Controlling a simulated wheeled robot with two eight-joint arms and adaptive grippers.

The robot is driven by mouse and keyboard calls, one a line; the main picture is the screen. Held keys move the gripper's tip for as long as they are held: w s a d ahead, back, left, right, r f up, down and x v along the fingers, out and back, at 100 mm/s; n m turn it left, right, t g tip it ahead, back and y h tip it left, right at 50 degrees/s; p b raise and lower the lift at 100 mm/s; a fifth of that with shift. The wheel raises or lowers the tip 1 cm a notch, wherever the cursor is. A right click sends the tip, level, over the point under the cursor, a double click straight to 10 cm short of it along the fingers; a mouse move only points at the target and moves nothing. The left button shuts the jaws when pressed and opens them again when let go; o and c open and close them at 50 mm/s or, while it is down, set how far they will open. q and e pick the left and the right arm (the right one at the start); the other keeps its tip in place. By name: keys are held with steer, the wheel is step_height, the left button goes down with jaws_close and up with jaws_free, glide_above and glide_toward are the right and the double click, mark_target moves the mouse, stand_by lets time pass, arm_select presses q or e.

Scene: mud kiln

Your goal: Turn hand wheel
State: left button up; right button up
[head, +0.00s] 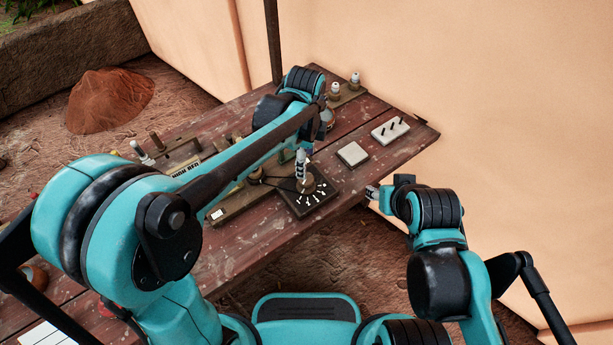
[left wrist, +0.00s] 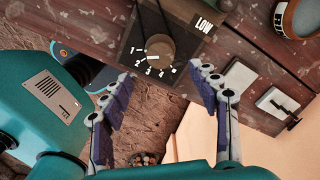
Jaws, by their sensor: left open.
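A round brown knob (head: 307,186) sits on a dark square dial plate (head: 296,205) with white marks. It is the only wheel-like part I can make out clearly. In the left wrist view the knob (left wrist: 160,48) is at the top centre, with numbers beside it on the dial plate (left wrist: 136,35). My left gripper (head: 302,165) points down over the knob in the head view. In the left wrist view my left gripper (left wrist: 165,74) is open, its fingers apart with nothing between them. My right gripper (head: 372,192) is off the table's edge, its opening unclear.
The worn red plank table (head: 245,240) carries a white square block (head: 352,154), a white plate with black pegs (head: 390,130) and small posts (head: 355,80). A tan wall (head: 480,80) stands behind. My left arm hides part of the table.

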mark_target(307, 178)
arm_select(q)
steer(key=shift+d+f, duration=0.1)
steer(key=shift+f, duration=0.3)
step_height(307, 178, down, 7)
steer(key=b, duration=0.3)
steer(key=shift+f, duration=0.1)
steer(key=c, duration=1.2)
